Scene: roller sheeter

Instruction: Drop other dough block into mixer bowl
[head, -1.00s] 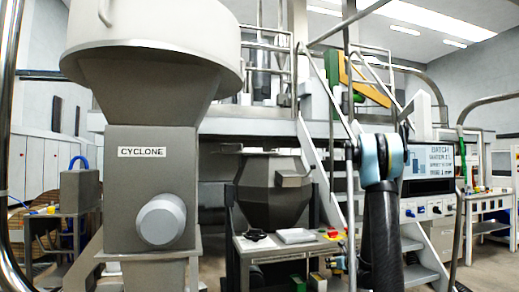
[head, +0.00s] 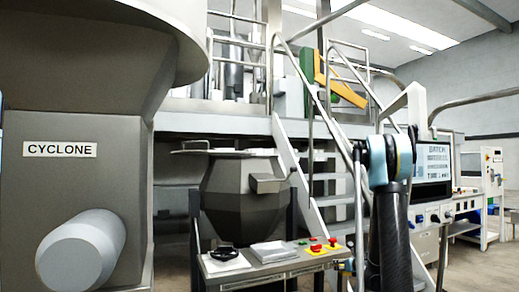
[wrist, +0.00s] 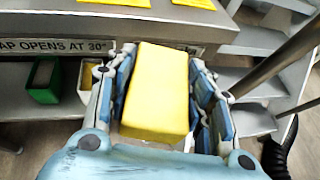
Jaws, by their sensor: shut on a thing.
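In the wrist view my gripper (wrist: 158,100) is shut on a yellow dough block (wrist: 157,88), with blue-padded fingers along both its sides. The block is held in the air in front of a grey bench. In the head view my arm rises at the right, and the gripper and block cannot be made out there. A grey faceted vessel (head: 243,205) stands left of the stairs; I cannot tell whether it is the mixer bowl. No second dough block shows.
A control bench (head: 275,262) with red buttons on yellow plates stands before the vessel. Metal stairs (head: 315,160) rise behind it. The large grey cyclone (head: 80,185) fills the left. In the wrist view a green bin (wrist: 43,82) is below the bench edge at left.

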